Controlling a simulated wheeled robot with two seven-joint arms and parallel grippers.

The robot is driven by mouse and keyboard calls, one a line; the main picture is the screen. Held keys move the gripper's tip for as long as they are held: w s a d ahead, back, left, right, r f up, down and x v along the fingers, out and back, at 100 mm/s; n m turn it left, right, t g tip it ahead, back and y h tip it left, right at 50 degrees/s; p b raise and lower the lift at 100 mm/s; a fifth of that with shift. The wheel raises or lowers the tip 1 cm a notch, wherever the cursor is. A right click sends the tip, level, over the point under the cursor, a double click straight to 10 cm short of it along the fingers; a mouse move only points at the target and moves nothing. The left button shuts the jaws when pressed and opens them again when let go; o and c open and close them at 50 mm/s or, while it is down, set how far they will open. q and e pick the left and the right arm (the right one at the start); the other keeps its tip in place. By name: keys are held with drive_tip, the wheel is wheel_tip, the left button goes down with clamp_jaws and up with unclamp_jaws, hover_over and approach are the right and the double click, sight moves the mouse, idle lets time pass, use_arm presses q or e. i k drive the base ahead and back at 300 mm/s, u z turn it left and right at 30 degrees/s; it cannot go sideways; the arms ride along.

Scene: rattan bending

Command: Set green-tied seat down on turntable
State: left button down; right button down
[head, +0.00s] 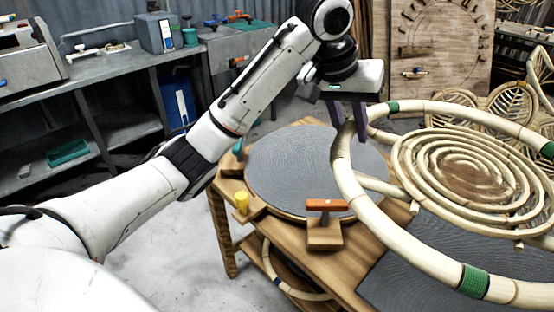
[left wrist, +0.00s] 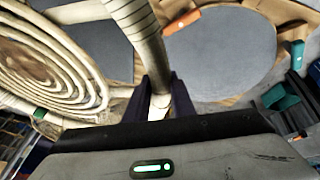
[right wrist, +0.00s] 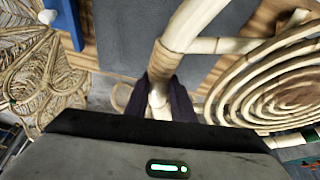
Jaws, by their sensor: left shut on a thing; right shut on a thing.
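The green-tied seat (head: 415,252) is a large pale rattan ring with a coiled spiral (head: 470,170) inside and green bindings. In the head view it hangs at the right, its left rim overlapping the right side of the turntable (head: 300,165), a round grey disc on a wooden table. My left gripper (head: 350,122) is shut on the ring's far left rim; the left wrist view shows the rim between its fingers (left wrist: 160,100). My right gripper (right wrist: 162,100) is shut on another part of the rim and is outside the head view. The gap under the seat is hard to judge.
An orange-handled clamp (head: 326,206) and a yellow knob (head: 241,201) stand at the turntable's edge. A grey mat (head: 400,270) lies right of it, beneath the seat. Woven leaf-shaped rattan pieces (head: 450,108) stand behind. A workbench (head: 110,75) lines the left wall.

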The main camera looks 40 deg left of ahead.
sight(317, 161)
drive_tip(key=u, duration=2.2)
drive_tip(key=i, duration=2.05)
drive_tip(key=z, duration=2.8)
